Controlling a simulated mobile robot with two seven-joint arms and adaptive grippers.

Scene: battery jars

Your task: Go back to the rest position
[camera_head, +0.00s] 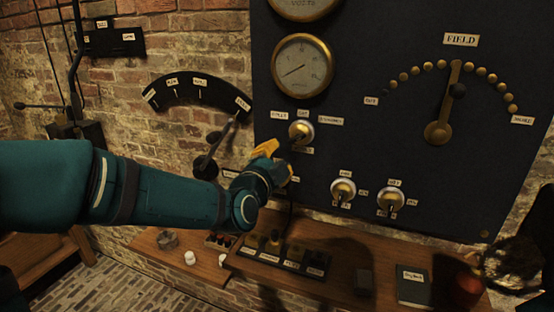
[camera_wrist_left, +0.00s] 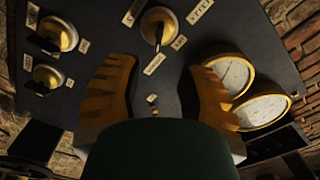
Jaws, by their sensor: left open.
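My left gripper (camera_head: 268,150) has yellow fingers and is in front of the dark panel (camera_head: 350,130), just left of and below the upper brass rotary switch (camera_head: 301,132). In the left wrist view my left gripper (camera_wrist_left: 155,75) is open with nothing between its fingers. The upper switch also shows there (camera_wrist_left: 158,26), beyond the fingertips and apart from them. My teal left arm reaches in from the left edge of the head view. My right gripper is not in view.
Two lower switches (camera_head: 343,190) (camera_head: 390,201), a round gauge (camera_head: 303,66) and the FIELD lever (camera_head: 440,118) are on the panel. A black lever quadrant (camera_head: 185,88) is on the brick wall. Below, a wooden shelf (camera_head: 340,245) holds a labelled box (camera_head: 414,287) and small jars.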

